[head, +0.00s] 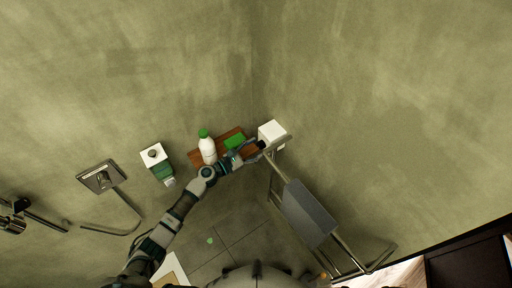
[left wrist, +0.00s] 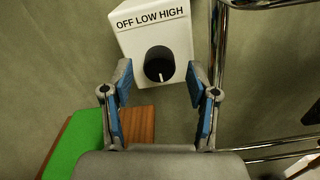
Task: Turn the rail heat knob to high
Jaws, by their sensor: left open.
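The rail heat control is a white box (head: 272,130) on the wall near the corner. In the left wrist view the box (left wrist: 125,42) bears the words OFF LOW HIGH along its upper edge. Its round black knob (left wrist: 158,62) has a white pointer mark on the side towards my gripper, pointing away from the words. My left gripper (head: 257,150) is just in front of the box. My right gripper is not in view.
A wooden shelf (head: 196,158) beside the box holds a white bottle (head: 208,151) with a green cap and a green block (head: 235,141). A chrome rail frame with a grey towel-like panel (head: 306,212) stands close on the right. A white and green dispenser (head: 158,165) is further left.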

